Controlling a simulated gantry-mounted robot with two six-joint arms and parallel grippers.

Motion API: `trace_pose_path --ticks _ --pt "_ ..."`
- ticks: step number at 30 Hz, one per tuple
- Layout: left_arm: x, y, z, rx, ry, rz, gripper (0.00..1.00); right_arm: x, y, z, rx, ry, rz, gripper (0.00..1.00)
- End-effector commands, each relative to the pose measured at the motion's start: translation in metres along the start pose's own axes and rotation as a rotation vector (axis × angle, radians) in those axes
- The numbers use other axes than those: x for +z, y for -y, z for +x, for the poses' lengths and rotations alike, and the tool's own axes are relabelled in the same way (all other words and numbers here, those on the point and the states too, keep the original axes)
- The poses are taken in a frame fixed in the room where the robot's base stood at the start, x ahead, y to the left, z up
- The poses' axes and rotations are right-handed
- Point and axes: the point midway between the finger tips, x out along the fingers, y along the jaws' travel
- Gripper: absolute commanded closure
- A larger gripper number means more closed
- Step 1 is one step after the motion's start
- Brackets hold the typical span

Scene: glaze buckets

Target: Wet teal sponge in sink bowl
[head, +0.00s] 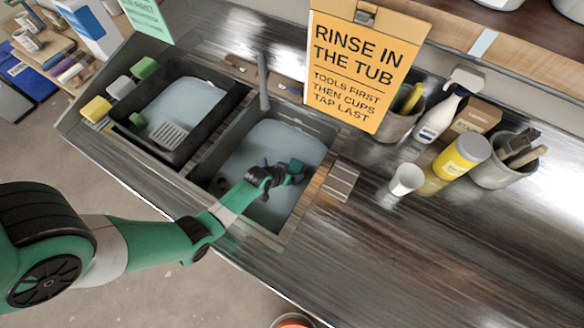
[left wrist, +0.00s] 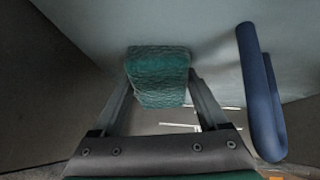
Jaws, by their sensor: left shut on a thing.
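The teal sponge (head: 297,165) is at the tip of my left gripper (head: 284,178), inside the right-hand sink bowl (head: 285,133). The bowl holds pale blue-grey water. In the left wrist view the teal sponge (left wrist: 158,68) sits between the two fingers of my left gripper (left wrist: 160,92), which are shut on its sides. The sponge is low in the bowl; I cannot tell how deep it is in the water. My right gripper is not in view.
A blue curved thing (left wrist: 258,90) stands close to the right of the gripper in the wrist view. The tap (head: 263,82) rises behind the bowl. The left basin (head: 180,105) holds a grate. A white cup (head: 406,180) and yellow can (head: 461,158) stand on the right counter.

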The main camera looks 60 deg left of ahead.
Motion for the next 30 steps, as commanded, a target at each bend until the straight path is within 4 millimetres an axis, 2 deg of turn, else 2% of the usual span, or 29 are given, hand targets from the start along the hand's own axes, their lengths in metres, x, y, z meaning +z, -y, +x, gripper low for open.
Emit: trace_pose_path --ticks 13,30 --pt "-0.003 -0.001 -0.004 0.000 0.000 0.000 0.68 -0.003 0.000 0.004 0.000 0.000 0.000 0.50" --pt "-0.044 -0.011 -0.057 0.000 0.000 0.000 0.68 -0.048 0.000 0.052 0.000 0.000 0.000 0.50"
